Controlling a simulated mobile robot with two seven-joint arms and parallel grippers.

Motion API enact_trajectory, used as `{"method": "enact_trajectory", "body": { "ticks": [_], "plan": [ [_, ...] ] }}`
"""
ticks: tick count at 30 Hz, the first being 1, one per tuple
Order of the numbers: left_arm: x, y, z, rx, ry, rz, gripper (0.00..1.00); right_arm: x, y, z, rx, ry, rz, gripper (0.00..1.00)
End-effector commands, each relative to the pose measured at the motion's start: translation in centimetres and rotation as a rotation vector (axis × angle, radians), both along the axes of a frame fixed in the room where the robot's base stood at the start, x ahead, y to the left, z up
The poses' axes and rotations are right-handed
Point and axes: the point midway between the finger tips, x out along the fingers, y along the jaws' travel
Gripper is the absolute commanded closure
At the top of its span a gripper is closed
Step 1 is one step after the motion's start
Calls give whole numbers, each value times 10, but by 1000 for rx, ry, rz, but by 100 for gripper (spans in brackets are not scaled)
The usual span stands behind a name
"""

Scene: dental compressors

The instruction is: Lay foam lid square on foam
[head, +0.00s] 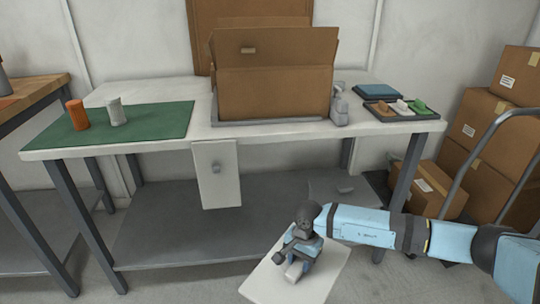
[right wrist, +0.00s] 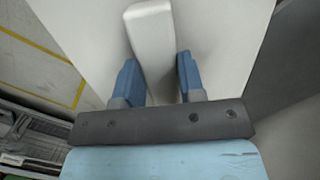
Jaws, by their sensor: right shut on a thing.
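My right gripper (head: 302,245) is low in front of the table, shut on a pale raised grip (right wrist: 152,40) of a flat white slab, which appears to be the foam lid (head: 325,272). The lid also shows in the right wrist view (right wrist: 225,60), with the blue fingers on either side of the grip. The lid is held in the air, clear of the table, and looks turned relative to the table edge. An open cardboard box (head: 275,92) stands on the table. Its inside is hidden, and I see no foam in it. My left gripper is not in view.
A green mat (head: 150,125) holds an orange cylinder (head: 77,115) and a grey cylinder (head: 116,113). A pale panel with a knob (head: 217,185) hangs at the table's front. A spray bottle (head: 340,108) and a sectioned tray (head: 402,113) stand right of the box. Cartons (head: 485,125) and a cart are at right.

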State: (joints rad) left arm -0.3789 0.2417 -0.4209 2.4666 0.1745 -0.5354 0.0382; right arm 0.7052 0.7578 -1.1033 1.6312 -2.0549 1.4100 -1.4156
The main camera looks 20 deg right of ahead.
Motion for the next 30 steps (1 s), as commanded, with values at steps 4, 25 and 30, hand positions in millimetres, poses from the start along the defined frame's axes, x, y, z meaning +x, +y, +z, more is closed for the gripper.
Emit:
{"method": "enact_trajectory", "body": {
  "ticks": [4,25,30],
  "plan": [
    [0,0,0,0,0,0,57,17,14,64,-1,-8,316,86],
    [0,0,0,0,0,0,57,42,42,182,5,3,983,86],
    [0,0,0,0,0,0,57,43,42,182,5,0,980,86]
  ]
}}
